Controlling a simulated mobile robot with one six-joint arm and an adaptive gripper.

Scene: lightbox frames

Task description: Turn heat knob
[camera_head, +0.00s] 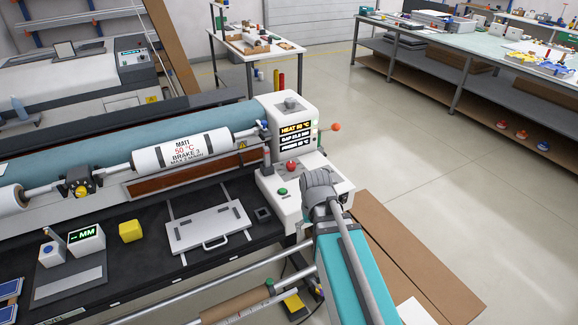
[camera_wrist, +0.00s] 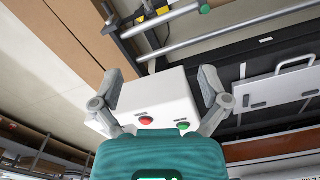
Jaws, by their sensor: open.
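The laminator's white control box (camera_head: 272,115) stands at the right end of the roller. Its dark display (camera_head: 297,132) reads HEAT 50 °C on the top line, with gap and speed lines below. A grey round knob (camera_head: 291,104) sits on top of the box; I see no label on it. The lower panel (camera_head: 283,203) carries a red button (camera_head: 291,166) and a green button (camera_head: 282,191). My gripper (camera_head: 322,188) is beside this panel, partly hiding it. In the wrist view its fingers (camera_wrist: 160,82) are spread and empty, with the white panel (camera_wrist: 165,90) between and beyond them.
An orange-ball lever (camera_head: 336,127) sticks out right of the box. A printed roll (camera_head: 182,150) lies along the machine. A white plate with a handle (camera_head: 208,227) and a yellow block (camera_head: 131,231) lie on the black bed. Open floor (camera_head: 430,165) extends to the right.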

